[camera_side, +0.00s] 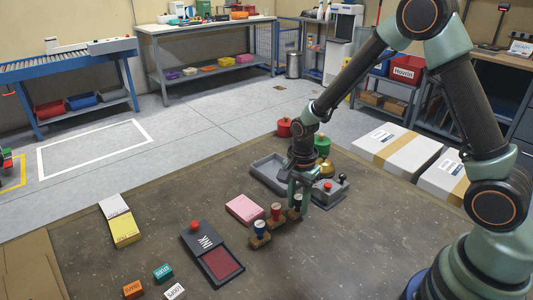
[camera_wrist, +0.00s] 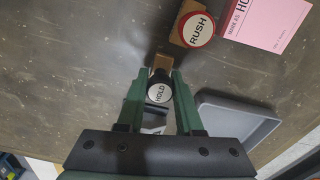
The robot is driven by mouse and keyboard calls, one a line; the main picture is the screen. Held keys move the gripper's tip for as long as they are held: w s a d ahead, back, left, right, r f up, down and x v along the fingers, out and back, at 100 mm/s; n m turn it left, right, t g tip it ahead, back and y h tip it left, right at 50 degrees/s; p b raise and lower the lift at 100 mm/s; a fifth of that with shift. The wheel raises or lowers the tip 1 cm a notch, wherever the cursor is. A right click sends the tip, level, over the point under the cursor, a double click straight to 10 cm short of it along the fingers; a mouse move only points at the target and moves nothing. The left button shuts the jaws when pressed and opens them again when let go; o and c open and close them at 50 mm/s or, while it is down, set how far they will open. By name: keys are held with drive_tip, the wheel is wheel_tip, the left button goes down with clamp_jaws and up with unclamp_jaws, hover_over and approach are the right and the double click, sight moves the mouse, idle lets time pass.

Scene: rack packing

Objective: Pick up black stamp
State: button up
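The black stamp (camera_wrist: 158,92) has a round white cap marked HOLD and a wooden base. In the wrist view it sits between the two fingers of my gripper (camera_wrist: 160,75). Its cap comes close to both fingers, and I cannot see contact. In the side view my gripper (camera_side: 299,188) points down over the stamp (camera_side: 297,200), whose upper part is partly hidden by the fingers. Its wooden base (camera_side: 293,214) appears to rest on the table. The fingers look open around the stamp.
A red stamp (camera_side: 276,211) marked RUSH stands beside it, then a blue stamp (camera_side: 262,228). A pink pad (camera_side: 245,209), a grey tray (camera_side: 262,178) and a grey box with a red button (camera_side: 345,195) are close by. An ink pad (camera_side: 221,266) lies nearer the front.

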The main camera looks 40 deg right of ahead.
sight(299, 197)
clamp_jaws()
drive_tip(key=shift+r, duration=0.1)
wheel_tip(299, 197, up, 20)
idle(0.3)
